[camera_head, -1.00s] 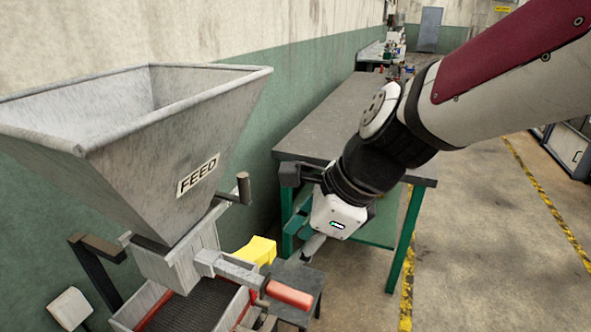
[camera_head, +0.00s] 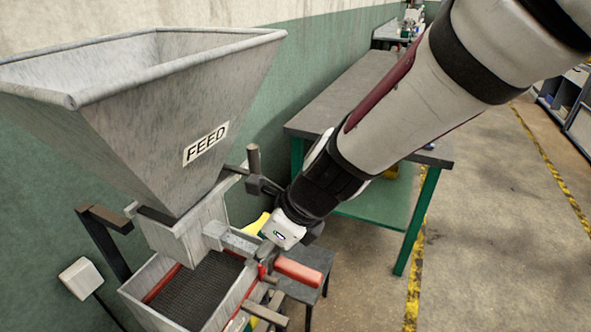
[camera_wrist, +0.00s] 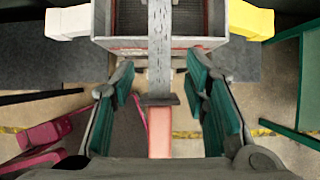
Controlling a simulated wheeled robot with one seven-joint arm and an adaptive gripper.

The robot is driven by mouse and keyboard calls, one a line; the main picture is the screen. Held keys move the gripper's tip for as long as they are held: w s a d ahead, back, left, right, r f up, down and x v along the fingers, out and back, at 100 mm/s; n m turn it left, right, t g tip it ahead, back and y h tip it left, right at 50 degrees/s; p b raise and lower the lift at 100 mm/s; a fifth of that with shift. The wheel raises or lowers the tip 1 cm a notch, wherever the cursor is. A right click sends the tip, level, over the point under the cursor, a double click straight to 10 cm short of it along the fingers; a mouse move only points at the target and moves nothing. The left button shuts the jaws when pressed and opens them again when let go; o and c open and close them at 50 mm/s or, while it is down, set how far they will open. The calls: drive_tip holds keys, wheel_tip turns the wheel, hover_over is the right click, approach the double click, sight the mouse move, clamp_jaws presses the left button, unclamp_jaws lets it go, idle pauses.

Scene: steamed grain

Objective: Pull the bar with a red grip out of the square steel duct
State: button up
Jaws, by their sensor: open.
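The bar (camera_head: 232,240) is a flat grey steel strip with a red grip (camera_head: 297,271) at its outer end. It sticks out of the square steel duct (camera_head: 185,238) under the FEED hopper. In the wrist view the bar (camera_wrist: 160,45) runs up the middle, and its red grip (camera_wrist: 160,132) lies below a dark cross plate. My gripper (camera_wrist: 160,68) is open and empty, with one green-padded finger on each side of the bar and grip, gaps showing. In the head view its body (camera_head: 283,228) is just above the grip; its fingertips are partly hidden.
The grey hopper (camera_head: 150,100) rises at the left. A mesh-bottomed tray (camera_head: 150,270) sits below the duct. A yellow block (camera_wrist: 252,20) and a white block (camera_wrist: 70,22) flank the machine. A dark stool (camera_head: 312,262) and a green-legged table (camera_head: 430,152) stand to the right.

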sight(308, 273)
drive_tip(key=shift+b+x, duration=0.35)
drive_tip(key=shift+x, duration=1)
clamp_jaws()
drive_tip(key=shift+s+d+b, duration=0.15)
drive_tip(key=shift+s+d, duration=0.4)
drive_tip(key=shift+d, duration=1.05)
drive_tip(key=shift+s+d+b, duration=0.1)
drive_tip(key=shift+s+d, duration=0.45)
drive_tip(key=shift+d, duration=1)
drive_tip(key=shift+s+d+b, duration=0.15)
drive_tip(key=shift+s+d, duration=0.45)
drive_tip(key=shift+d, duration=1)
drive_tip(key=shift+s+d+r+p, duration=0.1)
drive_tip(key=shift+d+r+p, duration=0.15)
drive_tip(key=shift+p, duration=0.8)
drive_tip(key=shift+s+d+f+p, duration=0.15)
drive_tip(key=shift+d+p, duration=0.2)
drive_tip(key=shift+p, duration=0.35)
drive_tip(key=shift+s+d+p, duration=0.15)
drive_tip(key=shift+d+p, duration=0.2)
drive_tip(key=shift+p, duration=0.35)
drive_tip(key=shift+s+d, duration=0.25)
drive_tip(key=shift+d, duration=0.65)
